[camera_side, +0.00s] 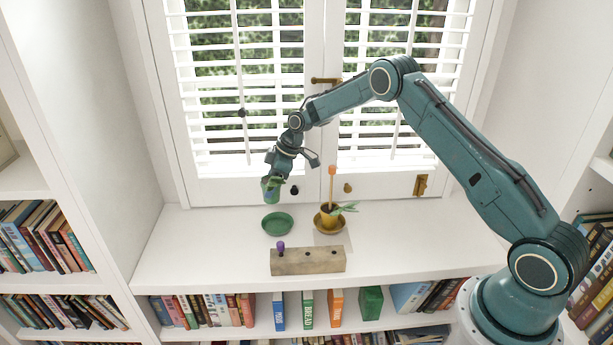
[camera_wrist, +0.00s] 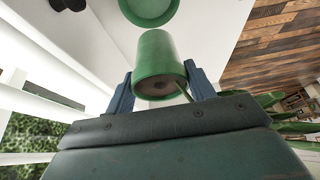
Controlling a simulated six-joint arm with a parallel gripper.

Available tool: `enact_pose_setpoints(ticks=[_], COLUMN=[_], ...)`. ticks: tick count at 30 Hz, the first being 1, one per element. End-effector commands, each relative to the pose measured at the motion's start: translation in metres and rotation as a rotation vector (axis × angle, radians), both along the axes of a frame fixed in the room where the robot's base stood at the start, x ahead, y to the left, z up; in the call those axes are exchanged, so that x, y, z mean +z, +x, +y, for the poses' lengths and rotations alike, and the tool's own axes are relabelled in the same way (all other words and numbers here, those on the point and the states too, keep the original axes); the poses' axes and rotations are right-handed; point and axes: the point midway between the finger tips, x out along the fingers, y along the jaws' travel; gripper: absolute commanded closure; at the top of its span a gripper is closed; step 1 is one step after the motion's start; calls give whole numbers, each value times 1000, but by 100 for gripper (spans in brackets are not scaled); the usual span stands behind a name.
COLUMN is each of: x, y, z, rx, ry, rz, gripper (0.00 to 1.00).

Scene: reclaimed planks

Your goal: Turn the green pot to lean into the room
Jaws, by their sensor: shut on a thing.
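The green pot (camera_side: 271,194) is held in the air above the green saucer (camera_side: 278,224) in the side view, apart from it. My gripper (camera_side: 271,181) is shut on the pot from above. In the wrist view the pot (camera_wrist: 159,56) sits between my two blue fingers (camera_wrist: 160,80), with its soil facing the camera. A stem slants right from the soil, and green leaves (camera_wrist: 275,112) spread at the right edge, partly hidden by my gripper. The saucer (camera_wrist: 148,10) shows beyond the pot, empty.
A yellow pot (camera_side: 324,222) with a small plant and an orange-tipped stick (camera_side: 332,175) stands right of the green saucer. A wooden block (camera_side: 308,261) with a purple peg (camera_side: 281,246) lies in front. Shuttered windows (camera_side: 240,90) stand close behind. The sill's left part is clear.

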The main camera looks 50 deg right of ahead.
Motion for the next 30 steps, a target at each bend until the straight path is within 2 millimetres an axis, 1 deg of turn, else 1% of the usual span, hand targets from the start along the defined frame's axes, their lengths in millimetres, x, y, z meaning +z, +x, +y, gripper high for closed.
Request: enact_pose_setpoints(ticks=[1, 3, 6, 9, 13, 23, 30], x=[-15, -32, -51, -63, -69, -72, -81], y=[-2, -3, -6, -8, -9, -9, -9], z=[1, -1, -3, -4, -5, -5, -5], rx=[-17, -42, -70, -86, -95, -95, -95], ry=[-2, -9, -20, -28, -34, -34, -34], rz=[4, 3, 2, 1, -1, -1, 0], gripper=[82, 82, 82, 82, 82, 82, 82])
